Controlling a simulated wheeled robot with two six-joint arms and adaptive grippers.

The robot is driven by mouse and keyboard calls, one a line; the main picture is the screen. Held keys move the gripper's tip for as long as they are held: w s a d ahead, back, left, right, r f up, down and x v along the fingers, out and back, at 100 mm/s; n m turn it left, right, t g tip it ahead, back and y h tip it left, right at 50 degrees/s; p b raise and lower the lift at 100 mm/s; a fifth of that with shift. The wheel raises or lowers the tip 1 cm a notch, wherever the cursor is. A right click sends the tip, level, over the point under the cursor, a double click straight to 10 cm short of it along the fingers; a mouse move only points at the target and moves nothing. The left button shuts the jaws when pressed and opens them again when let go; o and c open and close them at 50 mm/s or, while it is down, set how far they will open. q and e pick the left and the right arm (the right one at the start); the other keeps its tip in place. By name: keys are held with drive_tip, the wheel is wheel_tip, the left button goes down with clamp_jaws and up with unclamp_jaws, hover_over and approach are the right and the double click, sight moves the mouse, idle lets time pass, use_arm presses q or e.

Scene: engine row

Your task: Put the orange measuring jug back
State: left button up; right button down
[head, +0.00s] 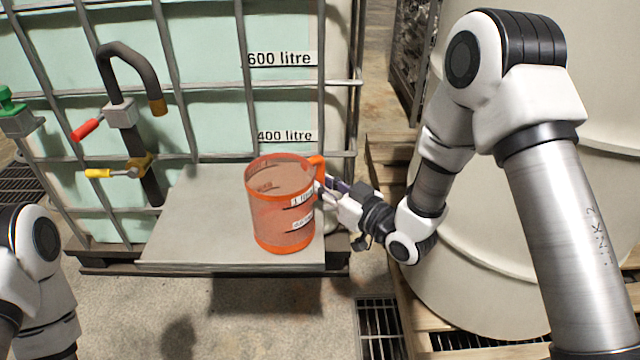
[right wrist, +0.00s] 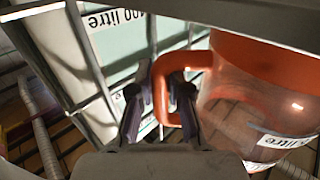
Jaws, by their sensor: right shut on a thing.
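The orange measuring jug (head: 275,215) is clear-walled with an orange rim, base and handle. In the head view it stands upright over the grey shelf (head: 190,220) in front of the caged tank; I cannot tell whether its base touches the shelf. My right gripper (head: 324,186) is at the jug's right side, shut on its handle. In the right wrist view the gripper (right wrist: 163,85) has its fingers on either side of the orange handle (right wrist: 180,100), with the jug's body (right wrist: 235,115) to the right. My left gripper is out of view.
The caged tank (head: 215,130) stands behind the shelf. A hooked dispensing nozzle (head: 130,65) and red and yellow valve handles are at its left. A large pale drum (head: 490,270) on a wooden pallet is at right. The shelf's left part is bare.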

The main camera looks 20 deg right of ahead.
drive_tip(key=shift+f, duration=0.1)
drive_tip(key=c, duration=1.1)
unclamp_jaws()
drive_tip(key=shift+c, duration=0.2)
drive_tip(key=shift+d, duration=0.1)
drive_tip(key=p+v, duration=0.2)
drive_tip(key=v, duration=1)
